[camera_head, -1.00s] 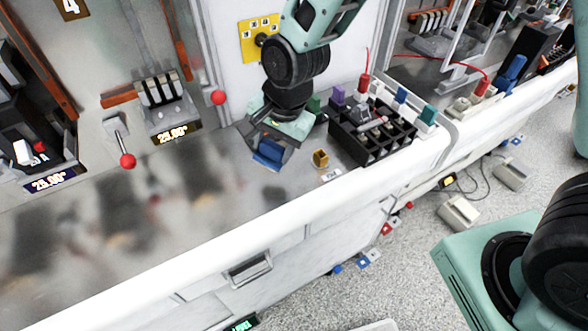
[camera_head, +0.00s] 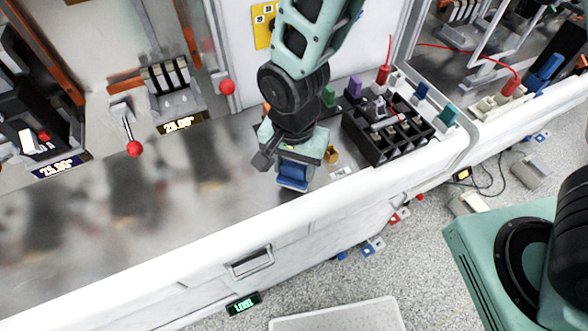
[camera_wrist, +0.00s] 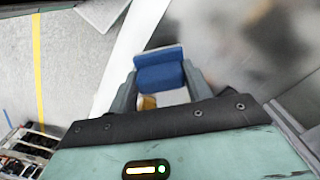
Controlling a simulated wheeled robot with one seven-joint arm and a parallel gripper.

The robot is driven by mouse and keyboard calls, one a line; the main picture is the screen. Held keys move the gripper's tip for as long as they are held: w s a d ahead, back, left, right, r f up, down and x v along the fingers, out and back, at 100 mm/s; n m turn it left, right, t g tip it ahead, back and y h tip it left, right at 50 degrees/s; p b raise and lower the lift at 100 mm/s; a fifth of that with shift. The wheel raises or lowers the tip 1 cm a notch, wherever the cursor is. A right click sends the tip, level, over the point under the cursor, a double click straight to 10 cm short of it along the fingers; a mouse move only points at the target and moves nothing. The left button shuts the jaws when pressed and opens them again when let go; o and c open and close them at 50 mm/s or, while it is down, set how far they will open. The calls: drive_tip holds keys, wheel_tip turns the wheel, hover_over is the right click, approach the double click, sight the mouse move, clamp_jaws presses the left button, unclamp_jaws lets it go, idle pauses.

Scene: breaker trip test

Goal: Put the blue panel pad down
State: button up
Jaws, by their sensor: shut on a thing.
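The blue panel pad (camera_head: 293,174) is a small blue block, held between the jaws of my gripper (camera_head: 282,168) at the front part of the metal counter (camera_head: 215,190). In the wrist view the blue pad (camera_wrist: 159,70) sits between the two grey fingers (camera_wrist: 160,92), with a paler grey edge on its far side. My gripper is shut on it. I cannot tell whether the pad touches the counter or is just above it.
A brass-coloured piece (camera_head: 331,155) lies close to the right of my gripper. Levers with red knobs (camera_head: 134,149) stand at the left. The counter left of my gripper is clear.

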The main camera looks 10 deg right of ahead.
drive_tip(key=shift+f, duration=1.45)
drive_tip(key=o, duration=0.9)
drive_tip(key=shift+o, duration=0.2)
